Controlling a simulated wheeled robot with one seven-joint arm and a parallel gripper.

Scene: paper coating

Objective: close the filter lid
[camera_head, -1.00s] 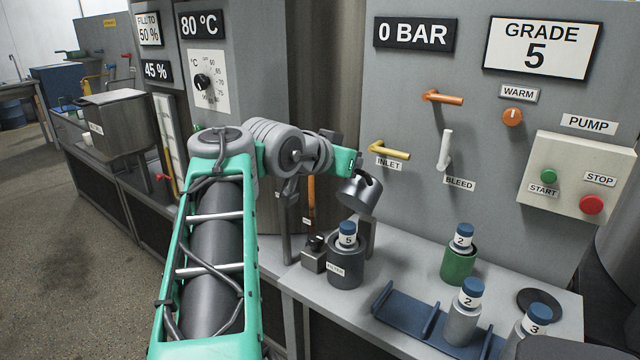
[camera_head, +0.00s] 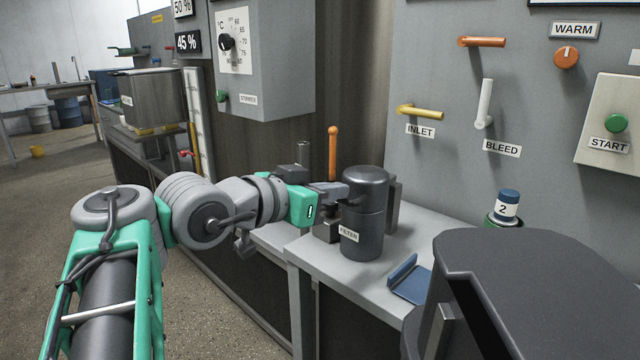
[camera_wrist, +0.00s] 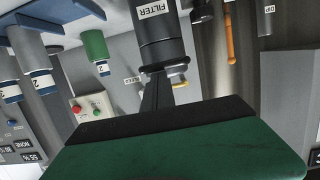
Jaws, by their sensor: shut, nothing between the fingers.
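The dark grey filter (camera_head: 362,232) stands on the bench with its domed lid (camera_head: 366,182) down on top of it. No gap shows between lid and body, and the inside is hidden. My gripper (camera_head: 341,190) is shut and empty, with its tip at the left side of the lid, seeming to touch it. In the wrist view, which is upside down, the filter (camera_wrist: 158,22) is ahead of the shut fingers (camera_wrist: 157,92).
A bracket (camera_head: 395,195) stands right behind the filter. An upright orange-handled lever (camera_head: 333,150) is behind my gripper. A blue tray (camera_head: 408,280) lies to the right, with a blue-capped bottle (camera_head: 507,206) beyond. The yellow inlet handle (camera_head: 420,112) projects from the panel above.

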